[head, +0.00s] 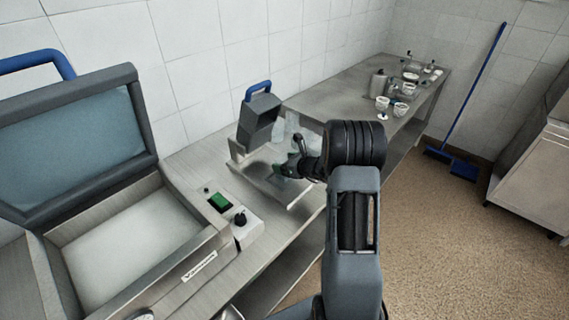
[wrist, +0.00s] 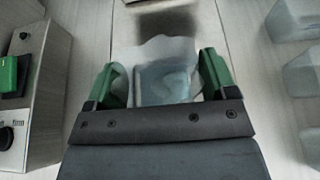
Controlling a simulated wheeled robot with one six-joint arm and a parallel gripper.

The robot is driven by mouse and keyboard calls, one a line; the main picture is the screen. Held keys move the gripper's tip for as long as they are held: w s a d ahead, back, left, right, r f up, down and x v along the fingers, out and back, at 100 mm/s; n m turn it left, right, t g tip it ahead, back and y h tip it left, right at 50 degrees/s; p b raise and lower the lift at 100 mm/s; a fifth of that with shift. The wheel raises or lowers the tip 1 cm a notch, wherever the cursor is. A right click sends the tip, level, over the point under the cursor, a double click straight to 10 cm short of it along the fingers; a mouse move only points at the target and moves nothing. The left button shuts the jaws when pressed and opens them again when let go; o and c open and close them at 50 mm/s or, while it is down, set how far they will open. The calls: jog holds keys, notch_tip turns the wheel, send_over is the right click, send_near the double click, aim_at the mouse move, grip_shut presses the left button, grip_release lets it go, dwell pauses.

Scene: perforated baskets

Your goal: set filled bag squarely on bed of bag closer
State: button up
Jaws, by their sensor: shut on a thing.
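The filled bag (wrist: 165,85) is clear with pale bluish contents and a ruffled, whitish top edge. My gripper (wrist: 160,85) has its green fingers on either side of the bag and is shut on it. In the head view my gripper (head: 298,160) is over a low steel bed (head: 262,182), in front of a grey upright block with a blue handle (head: 258,90), which looks like the bag closer. In the wrist view the bag is over a pale seamed surface; I cannot tell whether it touches.
A machine with a raised glass lid (head: 70,135) and a pale inner floor (head: 130,245) stands at left. Beside it is a control box with a green switch (head: 219,203) and black knob. Several bluish clear blocks (wrist: 290,75) lie at right in the wrist view. Cups (head: 382,104) stand farther back.

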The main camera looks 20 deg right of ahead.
jog(key=o, duration=1)
